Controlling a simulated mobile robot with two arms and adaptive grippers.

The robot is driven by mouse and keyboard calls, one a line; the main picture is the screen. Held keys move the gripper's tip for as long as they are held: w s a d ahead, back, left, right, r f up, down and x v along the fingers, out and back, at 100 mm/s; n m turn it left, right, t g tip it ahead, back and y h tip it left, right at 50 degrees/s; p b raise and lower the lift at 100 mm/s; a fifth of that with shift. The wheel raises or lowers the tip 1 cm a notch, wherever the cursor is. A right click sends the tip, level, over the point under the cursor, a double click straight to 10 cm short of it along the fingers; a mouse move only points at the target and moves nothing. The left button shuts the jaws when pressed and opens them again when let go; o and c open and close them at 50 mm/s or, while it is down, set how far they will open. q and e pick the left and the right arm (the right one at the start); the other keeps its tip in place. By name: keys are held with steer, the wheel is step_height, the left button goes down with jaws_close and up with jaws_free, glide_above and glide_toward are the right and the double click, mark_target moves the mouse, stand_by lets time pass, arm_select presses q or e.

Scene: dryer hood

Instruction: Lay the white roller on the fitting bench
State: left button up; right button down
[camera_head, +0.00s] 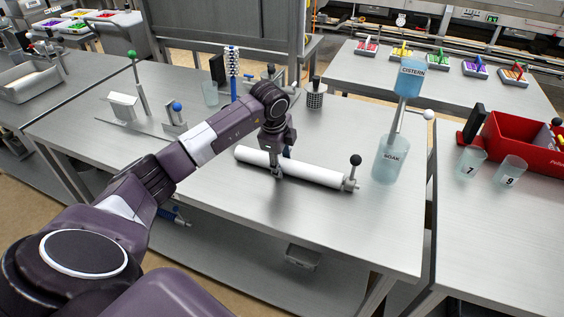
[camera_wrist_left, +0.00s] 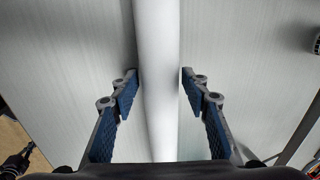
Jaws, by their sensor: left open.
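The white roller (camera_head: 310,172) lies level along the metal bench (camera_head: 240,220) in the middle of the head view, with a grey end fitting at its right end. My left gripper (camera_head: 280,170) points down over the roller, left of its middle. In the left wrist view the roller (camera_wrist_left: 158,80) runs between the two blue-padded fingers of my left gripper (camera_wrist_left: 160,88). The fingers are open, with a gap on each side of the roller. The roller's underside is hidden, so I cannot tell exactly how it rests. My right gripper does not show.
A clear SOAK jar (camera_head: 389,160) stands right of the roller, below a blue CISTERN container (camera_head: 409,78). A black-knobbed lever (camera_head: 354,171) rises at the roller's right end. The bench front is clear.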

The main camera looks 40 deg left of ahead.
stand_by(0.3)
arm_select(q)
steer(key=o, duration=0.6)
steer(key=shift+c, duration=0.2)
steer(key=shift+f, duration=0.1)
steer(key=v, duration=1.2)
